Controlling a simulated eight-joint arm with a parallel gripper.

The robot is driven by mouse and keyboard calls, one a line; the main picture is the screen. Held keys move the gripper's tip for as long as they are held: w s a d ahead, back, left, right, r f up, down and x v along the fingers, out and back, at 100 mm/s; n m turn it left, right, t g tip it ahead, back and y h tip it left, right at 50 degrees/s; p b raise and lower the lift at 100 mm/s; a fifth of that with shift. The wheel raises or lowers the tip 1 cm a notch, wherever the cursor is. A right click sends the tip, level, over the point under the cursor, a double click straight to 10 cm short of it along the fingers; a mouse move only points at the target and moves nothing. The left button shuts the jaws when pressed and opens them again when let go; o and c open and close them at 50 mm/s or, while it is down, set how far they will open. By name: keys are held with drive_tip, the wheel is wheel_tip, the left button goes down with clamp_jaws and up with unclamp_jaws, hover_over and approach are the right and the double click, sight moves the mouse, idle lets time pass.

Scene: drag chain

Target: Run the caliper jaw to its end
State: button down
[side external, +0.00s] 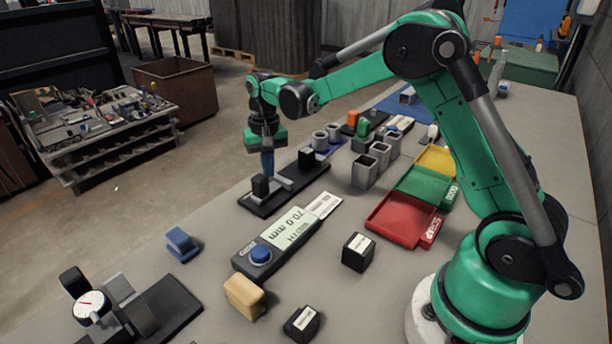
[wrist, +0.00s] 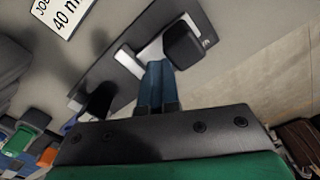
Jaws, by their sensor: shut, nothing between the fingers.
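The caliper is a long dark base plate (side external: 285,190) with a pale metal piece on it and two black blocks. One black block (side external: 260,186) stands near the plate's front end, and the other black block (side external: 308,158) stands toward the far end. The frames do not make plain which is the sliding jaw. My gripper (side external: 267,172) has its blue fingers shut and empty, pointing down just beside the front block. In the wrist view the fingertips (wrist: 157,66) are close against this block (wrist: 183,45); I cannot tell whether they touch. The readout box (side external: 285,235) shows 70.0 mm.
A white card (wrist: 62,14) reads JOB 40 mm. The readout box has a blue knob (side external: 260,253). Red (side external: 400,215), green and yellow trays stand to the right. A dial gauge (side external: 92,308) is at front left. Loose blocks lie in front.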

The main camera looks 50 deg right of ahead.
drive_tip(key=shift+d, duration=0.6)
wheel_tip(320, 180, up, 8)
idle(0.6)
